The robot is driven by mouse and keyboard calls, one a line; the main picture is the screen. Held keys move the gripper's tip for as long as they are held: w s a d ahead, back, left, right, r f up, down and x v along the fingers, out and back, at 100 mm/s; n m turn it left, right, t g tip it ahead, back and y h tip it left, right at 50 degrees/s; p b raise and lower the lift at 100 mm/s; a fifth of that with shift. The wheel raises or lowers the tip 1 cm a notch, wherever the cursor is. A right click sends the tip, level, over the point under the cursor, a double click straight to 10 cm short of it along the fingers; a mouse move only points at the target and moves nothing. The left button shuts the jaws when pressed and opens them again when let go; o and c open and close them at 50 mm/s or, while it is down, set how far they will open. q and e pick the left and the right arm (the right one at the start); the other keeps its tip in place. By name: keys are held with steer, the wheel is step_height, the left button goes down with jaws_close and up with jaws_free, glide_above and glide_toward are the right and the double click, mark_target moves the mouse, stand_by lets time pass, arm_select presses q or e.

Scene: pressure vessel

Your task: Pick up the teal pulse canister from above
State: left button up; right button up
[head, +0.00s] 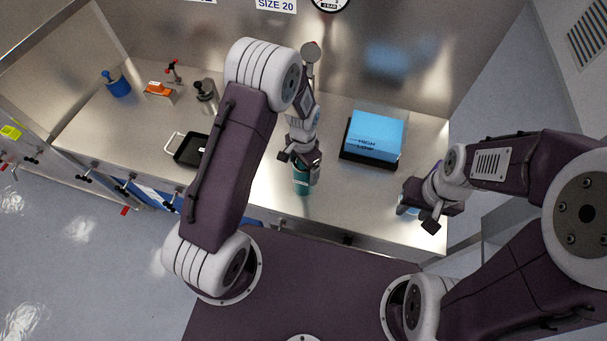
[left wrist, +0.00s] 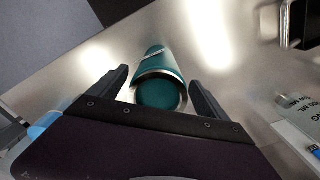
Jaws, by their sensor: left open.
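The teal canister (head: 303,187) stands on the steel counter near its front edge, its upper part partly hidden by my left gripper (head: 299,163). In the left wrist view the canister (left wrist: 158,94) shows its round teal top with a metal rim, between the two spread fingers of my left gripper (left wrist: 159,78). Gaps show on both sides, so the fingers do not grip it. My right gripper (head: 421,204) is at the right end of the counter with its fingers apart, close to a light blue object (head: 403,209) that it partly hides.
A blue box on a black base (head: 374,136) stands right of the left gripper. A black tray (head: 190,150), a grey canister (head: 207,97), an orange-topped block (head: 158,90), a red-handled valve (head: 173,70) and a blue container (head: 117,84) are at the left. The wall closes the back.

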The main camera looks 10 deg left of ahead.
arm_select(q)
steer(key=shift+d, duration=0.15)
steer(key=c, duration=1.9)
steer(key=shift+r, duration=0.1)
jaws_close()
